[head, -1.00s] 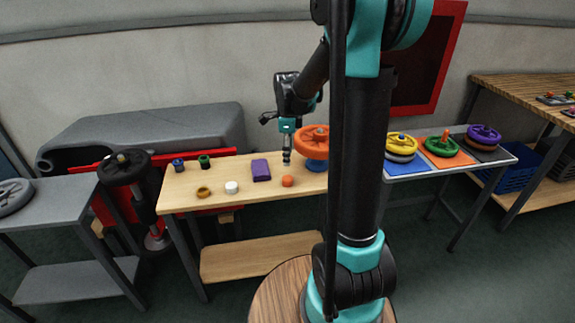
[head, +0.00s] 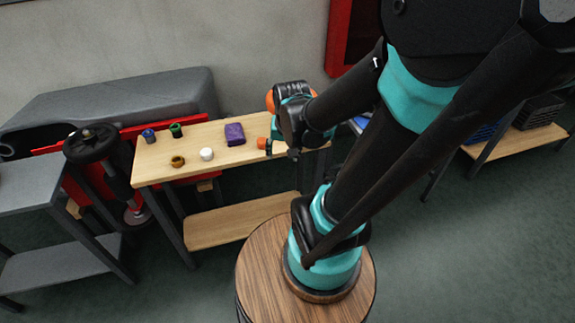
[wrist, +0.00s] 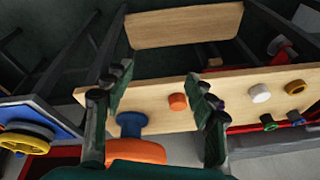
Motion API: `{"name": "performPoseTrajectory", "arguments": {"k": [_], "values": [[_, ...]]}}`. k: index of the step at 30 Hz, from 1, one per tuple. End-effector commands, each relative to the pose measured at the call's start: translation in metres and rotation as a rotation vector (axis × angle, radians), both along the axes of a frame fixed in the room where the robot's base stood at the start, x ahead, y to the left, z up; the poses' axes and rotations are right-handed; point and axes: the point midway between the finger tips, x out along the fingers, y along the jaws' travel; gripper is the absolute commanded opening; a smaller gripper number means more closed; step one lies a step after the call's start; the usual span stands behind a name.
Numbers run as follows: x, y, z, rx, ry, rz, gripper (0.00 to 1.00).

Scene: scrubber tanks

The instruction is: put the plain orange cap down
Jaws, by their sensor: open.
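The plain orange cap (head: 262,143) sits on the light wooden table, near its front edge, beside my gripper in the head view. The wrist view shows the cap (wrist: 178,102) upright on the tabletop, apart from both fingers and nearer the right one. My gripper (wrist: 158,85) is open and empty, its two fingers spread wide. In the head view my gripper (head: 269,147) is small and partly hidden by my own arm.
The wooden table (head: 205,142) also bears a purple block (head: 234,134), a white cap (head: 206,154), a brown ring (head: 178,162), a green piece (head: 176,130) and a blue piece (head: 149,135). A blue stand (wrist: 131,124) with an orange wheel (wrist: 137,150) is near the left finger.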

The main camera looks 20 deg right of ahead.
Motion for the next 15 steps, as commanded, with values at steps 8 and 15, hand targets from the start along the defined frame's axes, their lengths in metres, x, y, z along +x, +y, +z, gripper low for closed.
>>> {"name": "performPoseTrajectory", "arguments": {"k": [8, 15], "values": [[-0.036, -0.004, -0.020, -0.107, -0.064, 0.297, 0.56], [-0.037, -0.004, -0.020, -0.115, -0.068, 0.318, 0.56]]}}
